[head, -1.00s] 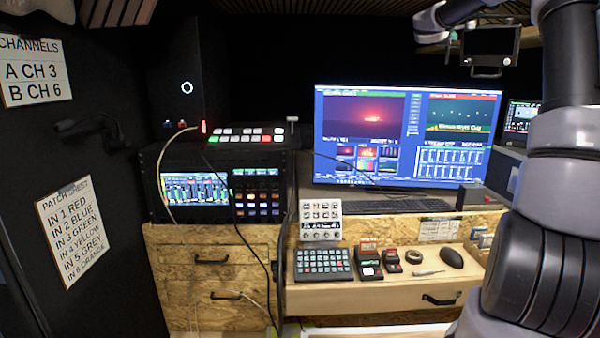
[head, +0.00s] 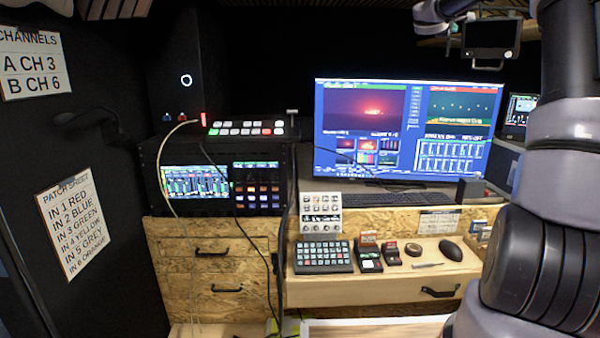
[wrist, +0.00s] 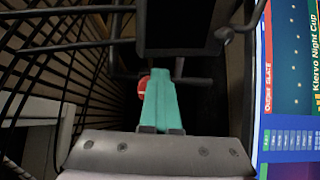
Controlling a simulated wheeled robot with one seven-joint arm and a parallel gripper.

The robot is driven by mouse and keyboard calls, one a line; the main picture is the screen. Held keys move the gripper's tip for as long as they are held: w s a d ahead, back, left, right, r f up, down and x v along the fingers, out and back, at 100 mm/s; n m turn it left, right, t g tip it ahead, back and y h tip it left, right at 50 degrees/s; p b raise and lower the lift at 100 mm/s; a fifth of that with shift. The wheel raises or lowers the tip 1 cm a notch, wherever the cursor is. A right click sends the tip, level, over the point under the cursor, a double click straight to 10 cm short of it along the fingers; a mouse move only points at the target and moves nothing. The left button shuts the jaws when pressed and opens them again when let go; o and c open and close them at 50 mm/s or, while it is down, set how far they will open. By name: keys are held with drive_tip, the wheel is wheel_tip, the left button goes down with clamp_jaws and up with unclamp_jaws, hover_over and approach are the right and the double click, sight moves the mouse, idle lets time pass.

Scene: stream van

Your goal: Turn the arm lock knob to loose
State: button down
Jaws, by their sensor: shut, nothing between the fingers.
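A red knob (wrist: 143,86) shows in the wrist view, just left of my gripper's fingers, which hide part of it. I take it to be the arm lock knob; its setting cannot be read. Dark rods of a support arm (wrist: 190,80) run around it. My gripper (wrist: 161,78) has teal fingers, pressed together and empty, pointing in among the rods beside the knob. I cannot tell whether they touch it. In the head view a small dark monitor (head: 490,38) hangs at the top right, with my arm reaching up beside it. The knob is not clear there.
A black wire grid (wrist: 60,60) stands close at the left in the wrist view. A large lit screen (head: 405,130) is below the small monitor. The wooden desk (head: 375,290) holds a keypad (head: 323,257), several small devices and a mouse (head: 451,250).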

drive_tip(key=shift+r, duration=0.45)
drive_tip(key=shift+a+r, duration=0.1)
drive_tip(key=shift+r, duration=0.6)
idle(0.4)
drive_tip(key=v, duration=0.6)
drive_tip(key=shift+s+d+r, duration=0.1)
drive_tip(key=shift+s+d, duration=0.1)
drive_tip(key=shift+d, duration=0.1)
